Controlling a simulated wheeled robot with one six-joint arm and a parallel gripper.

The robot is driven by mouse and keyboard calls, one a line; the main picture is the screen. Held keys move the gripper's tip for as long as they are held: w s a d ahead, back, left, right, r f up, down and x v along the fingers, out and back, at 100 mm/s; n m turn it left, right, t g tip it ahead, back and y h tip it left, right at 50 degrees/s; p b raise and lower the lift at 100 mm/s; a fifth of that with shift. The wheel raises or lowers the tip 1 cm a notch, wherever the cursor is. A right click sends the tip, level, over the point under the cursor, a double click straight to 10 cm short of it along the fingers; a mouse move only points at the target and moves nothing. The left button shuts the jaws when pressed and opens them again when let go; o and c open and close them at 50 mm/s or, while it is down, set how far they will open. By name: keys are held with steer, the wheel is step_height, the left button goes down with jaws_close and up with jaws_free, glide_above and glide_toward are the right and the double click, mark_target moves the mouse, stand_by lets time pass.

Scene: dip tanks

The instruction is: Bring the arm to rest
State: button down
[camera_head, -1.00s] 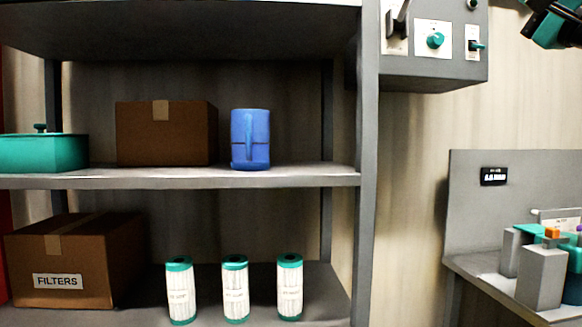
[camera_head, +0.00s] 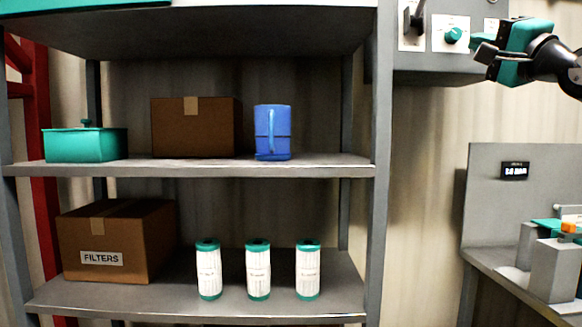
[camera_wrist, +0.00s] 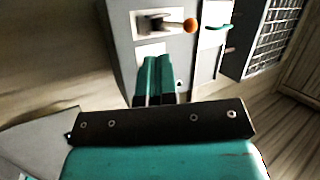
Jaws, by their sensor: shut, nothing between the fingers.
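My gripper (camera_head: 484,46) is at the upper right of the head view, raised in front of the grey control box (camera_head: 432,68). Its green fingers are together and hold nothing. In the wrist view the shut fingers (camera_wrist: 155,82) point at the control box (camera_wrist: 120,45), where a lever with an orange knob (camera_wrist: 190,25) shows beyond them. In the head view a green dial (camera_head: 454,35) is just left of the fingertips. I cannot tell whether the fingers touch the box.
A grey shelf (camera_head: 200,170) carries a green lidded box (camera_head: 85,145), a blue jug (camera_head: 272,135), cardboard boxes (camera_head: 197,130) and three white filter cartridges (camera_head: 258,270). A bench with a backboard (camera_head: 530,190) stands lower right, holding grey blocks (camera_head: 553,272). The wall between is bare.

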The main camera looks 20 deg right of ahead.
steer(key=w+a+f+n+g+y, duration=0.45)
steer(key=w+a+f, duration=0.25)
steer(key=a+f, duration=0.35)
steer(key=s+a+f+n+g+y+p, duration=0.2)
steer(key=a+f+n+g, duration=0.5)
steer(key=a+f, duration=0.7)
steer(key=s+a+f+n+g+h, duration=0.1)
steer(key=s+a+f+n+g, duration=0.2)
steer(key=s+f+g, duration=0.1)
steer(key=s+a+f+n+g, duration=0.3)
steer(key=s+f, duration=0.3)
steer(key=s, duration=0.3)
steer(key=s+a+f+n+g+h+p, duration=0.1)
steer(key=s+a+f+n+g, duration=0.3)
steer(key=s, duration=0.3)
steer(key=shift+f+g+h, duration=0.35)
steer(key=shift+f+g, duration=0.05)
steer(key=shift+g, duration=0.15)
steer(key=shift+s, duration=0.1)
